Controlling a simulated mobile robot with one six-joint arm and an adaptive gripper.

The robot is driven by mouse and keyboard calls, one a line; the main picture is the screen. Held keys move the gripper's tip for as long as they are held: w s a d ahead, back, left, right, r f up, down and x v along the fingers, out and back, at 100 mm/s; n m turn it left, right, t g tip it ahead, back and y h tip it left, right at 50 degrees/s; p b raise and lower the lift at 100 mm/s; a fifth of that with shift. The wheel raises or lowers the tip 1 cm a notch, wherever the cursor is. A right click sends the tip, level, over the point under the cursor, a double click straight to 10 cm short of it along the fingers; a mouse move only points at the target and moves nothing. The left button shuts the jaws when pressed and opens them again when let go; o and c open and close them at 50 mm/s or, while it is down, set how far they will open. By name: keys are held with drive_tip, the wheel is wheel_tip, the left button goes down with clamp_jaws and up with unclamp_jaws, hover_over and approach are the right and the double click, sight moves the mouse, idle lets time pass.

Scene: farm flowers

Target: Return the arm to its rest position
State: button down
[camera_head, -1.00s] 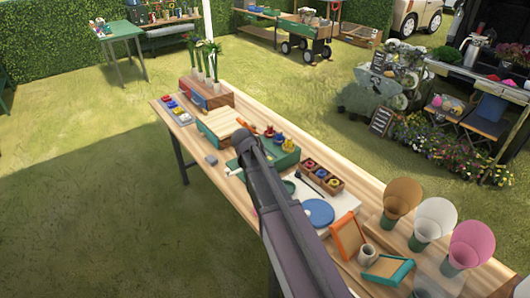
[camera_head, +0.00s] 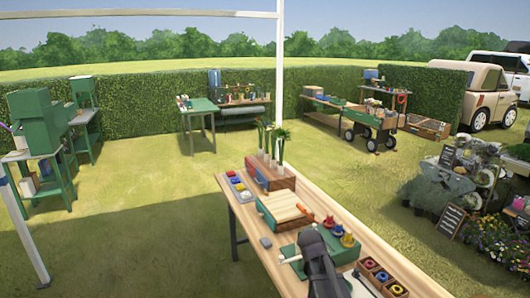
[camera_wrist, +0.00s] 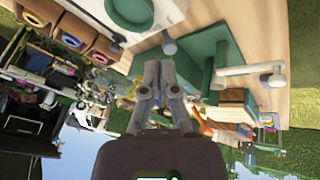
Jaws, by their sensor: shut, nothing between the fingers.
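My gripper (camera_wrist: 160,72) shows in the wrist view with its two grey fingers together and nothing between them. It is over or beside the wooden worktable (camera_wrist: 205,14), which appears turned over at the top of that view. A green board (camera_wrist: 208,50) and a pale rod-like piece (camera_wrist: 250,70) lie near the fingertips. In the head view my dark arm rises from the bottom edge in front of the table (camera_head: 245,222). The fingers cannot be made out there.
On the table stand a flower stand with stems (camera_head: 270,178), a wooden box (camera_head: 285,208), coloured pots on a green box (camera_head: 348,240) and a tray of small compartments (camera_head: 382,275). A flower display (camera_head: 470,190) is at right. Open grass lies left of the table.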

drive_tip(key=s+a+f+n+g+y, duration=0.1)
drive_tip(key=s+y, duration=0.1)
drive_tip(key=s, duration=0.6)
drive_tip(key=s+a+f+n+g+y, duration=0.1)
drive_tip(key=s+a+n+g+y, duration=0.1)
drive_tip(key=s, duration=0.6)
drive_tip(key=shift+s+a, duration=0.25)
drive_tip(key=shift+a, duration=0.05)
